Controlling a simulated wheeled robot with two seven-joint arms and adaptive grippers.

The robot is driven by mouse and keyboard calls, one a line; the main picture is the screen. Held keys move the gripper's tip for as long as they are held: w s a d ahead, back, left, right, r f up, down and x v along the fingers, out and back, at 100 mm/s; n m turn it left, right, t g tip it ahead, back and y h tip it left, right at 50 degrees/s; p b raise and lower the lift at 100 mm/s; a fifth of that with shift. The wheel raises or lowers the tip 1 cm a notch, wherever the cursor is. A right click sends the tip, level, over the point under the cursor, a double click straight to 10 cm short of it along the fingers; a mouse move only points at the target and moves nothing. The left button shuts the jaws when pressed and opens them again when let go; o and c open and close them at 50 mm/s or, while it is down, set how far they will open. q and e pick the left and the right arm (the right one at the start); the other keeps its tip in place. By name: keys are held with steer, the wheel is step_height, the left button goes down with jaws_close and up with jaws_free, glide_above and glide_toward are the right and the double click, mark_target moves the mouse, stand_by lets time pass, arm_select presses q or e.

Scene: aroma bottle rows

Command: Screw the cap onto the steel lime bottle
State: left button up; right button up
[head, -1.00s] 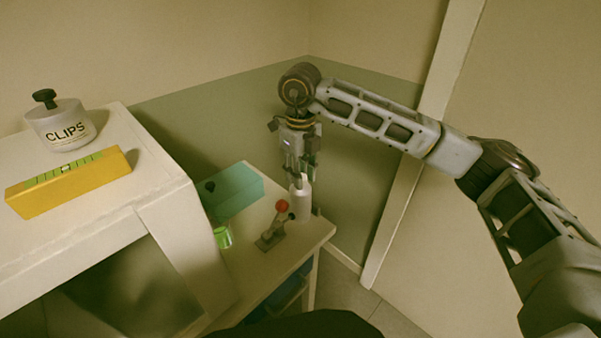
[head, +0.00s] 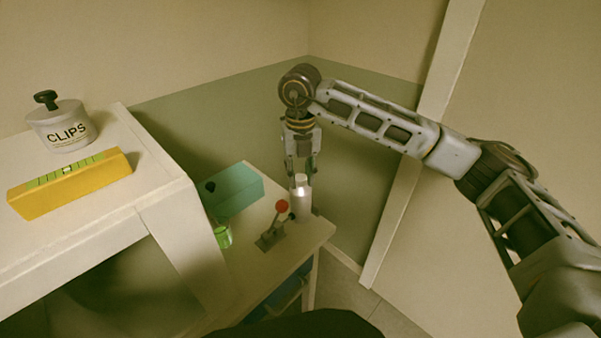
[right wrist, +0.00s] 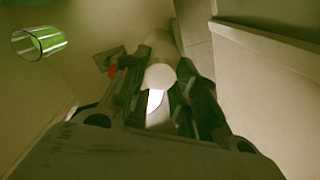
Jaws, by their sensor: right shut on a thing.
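A pale bottle (head: 299,207) stands upright near the far right corner of the low table; I take it for the steel lime bottle. A light round cap (head: 300,180) is at its top, and in the right wrist view the cap (right wrist: 160,77) shows end-on over the bottle body (right wrist: 160,44). My right gripper (head: 301,173) points straight down, shut on the cap with a finger on each side. Whether the cap sits fully down on the neck cannot be told. My left gripper is not in view.
A lever with a red ball (head: 282,206) stands close left of the bottle. A teal box (head: 237,190) and a green glass (head: 223,237) are farther left. The higher white shelf holds a yellow level (head: 70,184) and a CLIPS jar (head: 62,127). Walls stand behind.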

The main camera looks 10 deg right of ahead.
steer(key=shift+m, duration=1.9)
steer(key=shift+m+p, duration=0.35)
steer(key=shift+m, duration=1.45)
steer(key=o, duration=0.9)
steer(key=shift+o, duration=0.2)
steer(key=shift+n, duration=0.3)
